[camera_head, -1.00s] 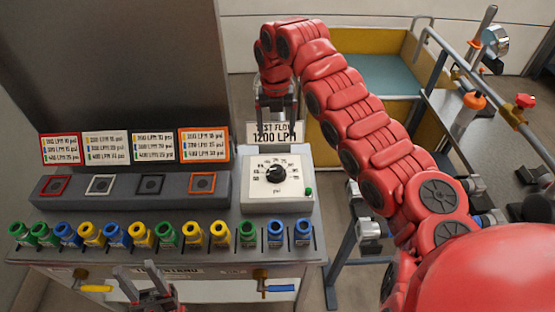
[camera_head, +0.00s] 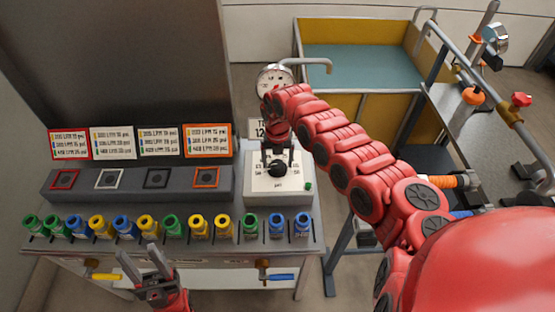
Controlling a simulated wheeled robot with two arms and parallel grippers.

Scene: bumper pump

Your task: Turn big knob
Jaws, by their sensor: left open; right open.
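The big knob (camera_head: 278,169) is black and round, on a white dial box (camera_head: 294,185) at the right end of the test stand. My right gripper (camera_head: 278,158) points down from the long red arm, open, with its fingertips just above or around the knob; I cannot tell whether they touch it. The fingers hide part of the dial's scale and the flow sign (camera_head: 254,128) behind. My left gripper (camera_head: 144,268) is open and empty at the front edge of the stand, below the row of colored fittings.
Several green, blue and yellow fittings (camera_head: 173,225) line the stand's front. Yellow (camera_head: 104,277) and blue (camera_head: 279,277) valve handles sit below the edge. A round gauge (camera_head: 273,80) stands behind my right arm. A yellow-walled bin (camera_head: 370,31) and grey table (camera_head: 470,120) are at right.

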